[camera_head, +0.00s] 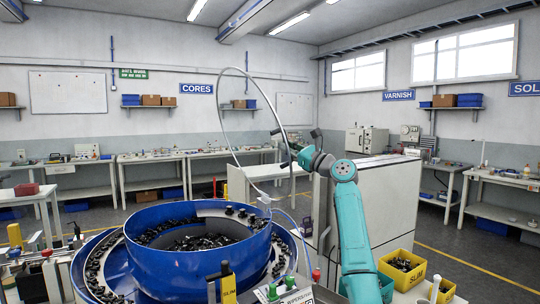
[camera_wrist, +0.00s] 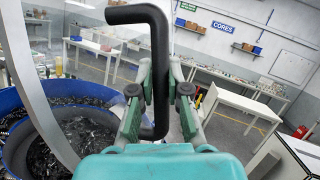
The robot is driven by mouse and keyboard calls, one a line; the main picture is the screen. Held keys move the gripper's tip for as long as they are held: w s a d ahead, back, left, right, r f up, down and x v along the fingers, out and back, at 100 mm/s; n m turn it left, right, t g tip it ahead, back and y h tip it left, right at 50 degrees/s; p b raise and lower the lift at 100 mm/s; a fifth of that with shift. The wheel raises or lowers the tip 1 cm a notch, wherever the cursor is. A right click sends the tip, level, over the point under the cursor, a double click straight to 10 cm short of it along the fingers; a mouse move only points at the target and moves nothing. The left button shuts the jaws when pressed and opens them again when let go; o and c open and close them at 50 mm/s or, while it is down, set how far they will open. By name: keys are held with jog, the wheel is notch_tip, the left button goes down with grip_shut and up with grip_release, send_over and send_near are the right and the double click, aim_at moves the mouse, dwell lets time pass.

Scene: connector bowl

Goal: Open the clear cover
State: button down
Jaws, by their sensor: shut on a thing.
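The clear cover (camera_head: 217,95) stands raised and steeply tilted above the blue bowl (camera_head: 198,262). Its thin pale rim shows as a large hoop, and its lower edge is near the bowl's right rim. In the wrist view, the cover's rim (camera_wrist: 27,85) curves down the left side. My gripper (camera_head: 297,153) is at the right side of the cover. In the wrist view, my gripper (camera_wrist: 160,88) is shut on the black bent handle (camera_wrist: 158,50), with one finger on each side of its upright bar. The handle's attachment to the cover is not clear.
The bowl holds many small black parts and stands within a wider blue ring track (camera_head: 92,270). Yellow bins (camera_head: 402,268) stand at lower right. A pale cabinet (camera_head: 375,205) stands behind my arm. Workbenches line the walls, with open floor between.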

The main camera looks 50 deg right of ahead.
jog(key=s+d+m+h, duration=0.2)
jog(key=d+m, duration=0.2)
jog(key=d, duration=0.3)
jog(key=shift+d+m+t, duration=0.15)
jog(key=shift+m+t, duration=0.15)
jog(key=shift+t, duration=0.1)
jog(key=shift+f, duration=0.1)
jog(key=c, duration=1.1)
grip_release()
jog(key=shift+c, duration=0.2)
jog(key=shift+s, duration=0.1)
jog(key=v, duration=1.2)
